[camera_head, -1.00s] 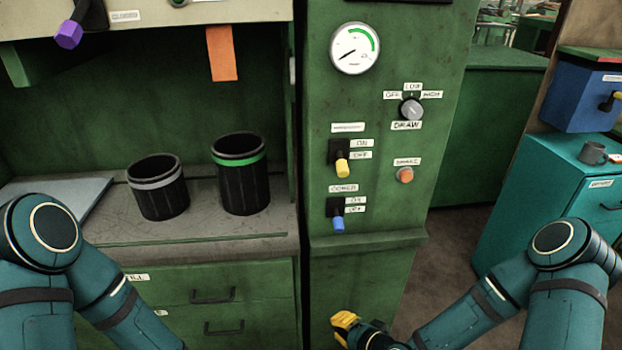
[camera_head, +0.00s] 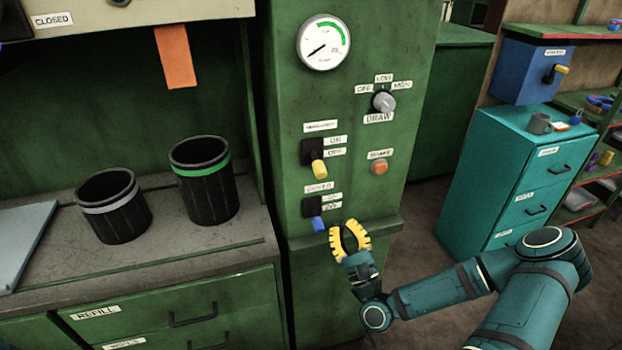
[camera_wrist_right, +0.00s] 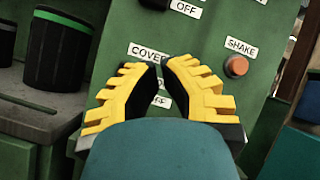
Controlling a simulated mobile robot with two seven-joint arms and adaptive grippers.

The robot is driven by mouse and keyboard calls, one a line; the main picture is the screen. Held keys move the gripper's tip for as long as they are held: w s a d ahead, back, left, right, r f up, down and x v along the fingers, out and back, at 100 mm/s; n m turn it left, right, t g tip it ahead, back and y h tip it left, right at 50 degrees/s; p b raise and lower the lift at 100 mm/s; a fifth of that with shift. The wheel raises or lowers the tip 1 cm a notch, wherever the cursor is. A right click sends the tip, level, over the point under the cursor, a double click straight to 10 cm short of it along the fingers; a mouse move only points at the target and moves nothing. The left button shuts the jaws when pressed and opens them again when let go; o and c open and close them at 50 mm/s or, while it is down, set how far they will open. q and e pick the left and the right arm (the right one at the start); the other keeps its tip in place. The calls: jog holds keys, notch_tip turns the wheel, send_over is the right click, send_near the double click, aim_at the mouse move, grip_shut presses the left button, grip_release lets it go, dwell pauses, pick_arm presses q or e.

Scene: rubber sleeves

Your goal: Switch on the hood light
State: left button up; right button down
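The green panel (camera_head: 345,100) carries a switch with a yellow lever (camera_head: 319,169), which hangs low beside its OFF label, under a small label too blurred to read. Below it is the COVER switch with a blue lever (camera_head: 318,223), also low. My right gripper (camera_head: 344,226), with yellow ribbed fingers, is partly open and empty. In the head view it appears just right of the blue lever and below the yellow one. In the right wrist view its fingers (camera_wrist_right: 158,66) point at the panel and partly hide the COVER switch. My left gripper is out of view.
The DRAW knob (camera_head: 383,102), orange SHAKE button (camera_head: 379,167) and gauge (camera_head: 324,43) share the panel. A ledge (camera_head: 345,233) juts out below the switches. Two black canisters (camera_head: 114,206) (camera_head: 204,180) stand on the bench at left. A teal cabinet (camera_head: 500,185) stands at right.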

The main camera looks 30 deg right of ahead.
aim_at(317, 163)
jog(key=x, duration=1)
jog(key=shift+s+a+r+p, duration=0.2)
jog(key=shift+a+r, duration=0.3)
jog(key=shift+r, duration=0.35)
jog(key=shift+s+a+r+p, duration=0.2)
jog(key=shift+a+r, duration=0.3)
jog(key=shift+r, duration=0.3)
